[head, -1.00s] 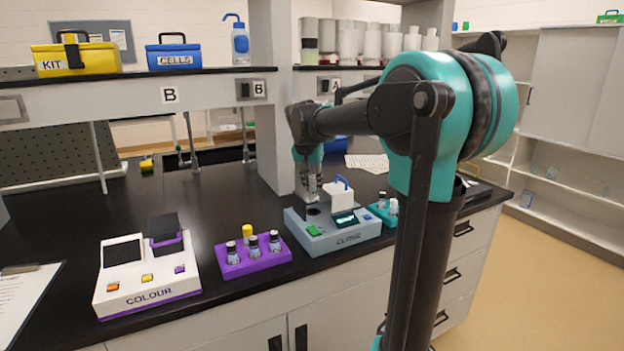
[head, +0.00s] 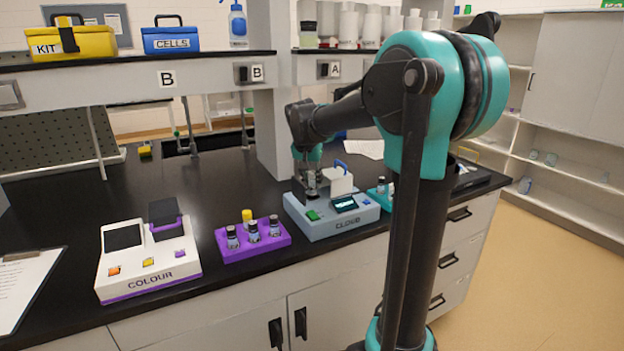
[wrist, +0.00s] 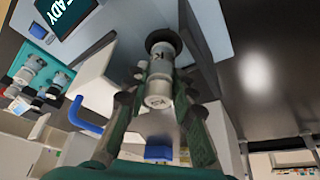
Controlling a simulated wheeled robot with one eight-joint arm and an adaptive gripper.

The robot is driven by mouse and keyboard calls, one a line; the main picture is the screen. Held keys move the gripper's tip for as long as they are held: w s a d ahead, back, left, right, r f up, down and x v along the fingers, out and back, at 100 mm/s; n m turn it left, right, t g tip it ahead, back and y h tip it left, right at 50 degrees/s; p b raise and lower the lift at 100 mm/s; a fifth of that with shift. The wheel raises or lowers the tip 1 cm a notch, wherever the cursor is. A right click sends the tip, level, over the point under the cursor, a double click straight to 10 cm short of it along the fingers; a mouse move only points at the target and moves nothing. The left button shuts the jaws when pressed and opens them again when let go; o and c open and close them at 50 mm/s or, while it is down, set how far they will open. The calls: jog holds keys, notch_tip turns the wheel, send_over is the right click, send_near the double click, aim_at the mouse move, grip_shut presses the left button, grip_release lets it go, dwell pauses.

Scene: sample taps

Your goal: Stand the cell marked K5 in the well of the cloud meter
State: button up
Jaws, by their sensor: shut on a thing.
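The blue-grey cloud meter (head: 322,227) stands on the bench, with a green button, a small lit screen and a raised white lid (head: 340,181) with a blue handle. My gripper (head: 311,190) is low over its left part and hides the well in the head view. In the wrist view my gripper (wrist: 160,112) is shut on a clear-and-white cell (wrist: 160,75). A K shows on its label; the rest is unclear. The cell's far end meets the dark round well (wrist: 163,40). I cannot tell how deep it is. The meter's screen (wrist: 68,14) reads "ADY" in part.
A purple rack (head: 254,240) with several cells stands left of the meter, and the white colour meter (head: 148,265) further left. A teal rack (head: 381,196) with cells is close on the right. The raised lid stands close beside my gripper.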

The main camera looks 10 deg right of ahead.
jog(key=shift+f, duration=0.1)
jog(key=shift+f, duration=0.6)
jog(key=shift+f, duration=0.15)
dwell(0.3)
jog(key=shift+f, duration=0.6)
jog(key=o, duration=1.3)
jog(key=shift+c, duration=0.2)
